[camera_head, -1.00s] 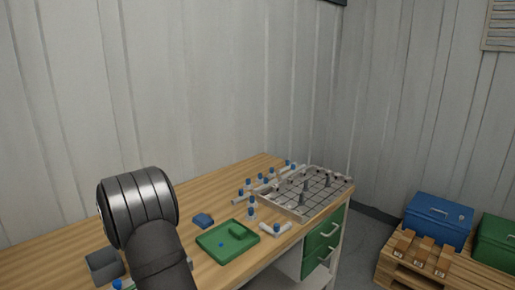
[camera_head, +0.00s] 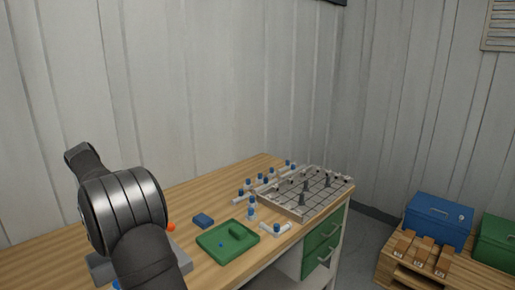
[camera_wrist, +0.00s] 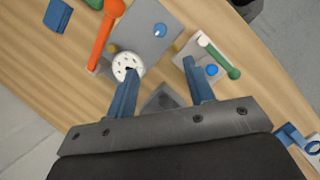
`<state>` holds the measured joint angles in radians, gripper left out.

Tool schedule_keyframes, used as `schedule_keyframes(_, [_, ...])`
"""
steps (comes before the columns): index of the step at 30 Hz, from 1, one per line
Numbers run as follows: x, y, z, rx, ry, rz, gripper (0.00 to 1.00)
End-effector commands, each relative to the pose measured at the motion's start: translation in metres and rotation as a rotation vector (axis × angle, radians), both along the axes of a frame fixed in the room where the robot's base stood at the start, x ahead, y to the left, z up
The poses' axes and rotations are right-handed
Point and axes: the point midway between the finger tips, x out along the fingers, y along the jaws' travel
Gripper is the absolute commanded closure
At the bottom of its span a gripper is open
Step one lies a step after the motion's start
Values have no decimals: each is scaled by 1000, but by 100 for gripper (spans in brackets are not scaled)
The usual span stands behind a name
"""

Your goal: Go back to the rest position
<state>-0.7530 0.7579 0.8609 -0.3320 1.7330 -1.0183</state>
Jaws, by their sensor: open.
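My gripper (camera_wrist: 160,78) shows in the wrist view with its two blue fingers apart and nothing between them. In the head view my arm blocks the gripper. White vessels with blue caps (camera_head: 252,208) stand on the wooden bench (camera_head: 190,202), several of them by the grey gridded rack (camera_head: 318,187).
An orange-red handle (camera_wrist: 104,38) and a white valve with a green handle (camera_wrist: 223,63) lie close to the fingers. A green tray (camera_head: 213,245) and a blue block (camera_head: 203,220) sit on the bench right of my arm. The bench's back left is clear.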

Motion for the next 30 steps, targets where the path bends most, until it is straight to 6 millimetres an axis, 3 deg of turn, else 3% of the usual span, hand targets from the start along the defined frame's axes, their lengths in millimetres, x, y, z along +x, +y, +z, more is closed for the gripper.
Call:
schedule_keyframes(3, [-2,7,16,1,-1,0,51])
schedule_keyframes(30, [10,-61,-148,-3,4,-1,51])
